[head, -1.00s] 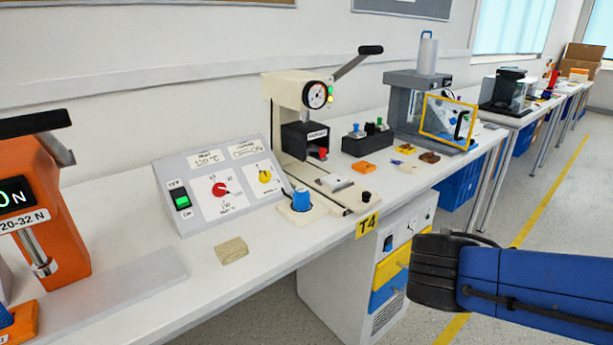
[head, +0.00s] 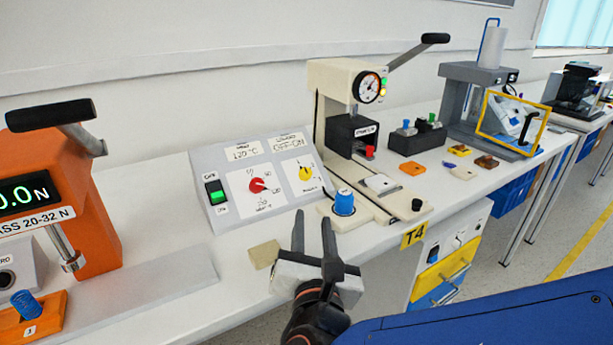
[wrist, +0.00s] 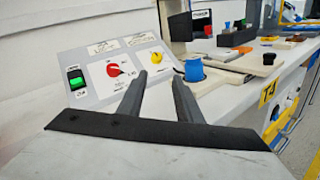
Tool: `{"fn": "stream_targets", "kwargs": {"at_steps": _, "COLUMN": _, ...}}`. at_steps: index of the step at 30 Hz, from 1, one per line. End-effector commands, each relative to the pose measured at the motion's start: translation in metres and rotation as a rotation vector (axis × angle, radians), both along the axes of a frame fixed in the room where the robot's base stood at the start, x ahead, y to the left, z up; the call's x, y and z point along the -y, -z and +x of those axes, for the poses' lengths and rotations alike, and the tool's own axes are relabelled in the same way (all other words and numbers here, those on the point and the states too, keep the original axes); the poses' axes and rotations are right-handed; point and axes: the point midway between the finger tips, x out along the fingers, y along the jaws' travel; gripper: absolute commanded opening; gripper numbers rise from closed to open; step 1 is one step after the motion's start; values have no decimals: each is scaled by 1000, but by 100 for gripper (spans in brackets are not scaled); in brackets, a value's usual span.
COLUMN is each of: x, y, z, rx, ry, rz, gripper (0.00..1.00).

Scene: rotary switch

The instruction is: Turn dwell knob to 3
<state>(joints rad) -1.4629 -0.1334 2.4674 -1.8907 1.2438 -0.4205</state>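The control panel (head: 230,160) is a sloped grey box on the white bench. It carries a red knob (head: 257,185) on a numbered dial and, to its right, a yellow knob (head: 305,173). Both knobs also show in the wrist view, the red one (wrist: 113,70) and the yellow one (wrist: 157,57). The dial lettering is too small to tell for certain which is dwell. My gripper (head: 314,222) is open and empty, in front of the panel and apart from both knobs. In the wrist view its fingers (wrist: 158,82) point toward the panel.
A green rocker switch (head: 216,191) is at the panel's left. A blue cylinder (head: 344,201) on a cream base and a lever press (head: 338,80) stand to the right. A tan block (head: 264,254) lies in front. An orange press (head: 75,200) stands left.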

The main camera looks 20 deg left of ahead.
Motion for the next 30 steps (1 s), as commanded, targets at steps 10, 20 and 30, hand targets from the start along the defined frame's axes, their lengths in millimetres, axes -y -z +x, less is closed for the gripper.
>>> {"fn": "stream_targets", "kwargs": {"at_steps": 10, "x": -13, "y": -1, "z": 18, "rx": 10, "ry": -13, "rz": -6, "gripper": 32}}
{"fn": "stream_targets", "kwargs": {"at_steps": 20, "x": -28, "y": 0, "z": 60, "rx": 10, "ry": -11, "rz": -6, "gripper": 32}}
{"fn": "stream_targets", "kwargs": {"at_steps": 30, "x": -47, "y": 0, "z": 111, "rx": 9, "ry": -10, "rz": -6, "gripper": 32}}
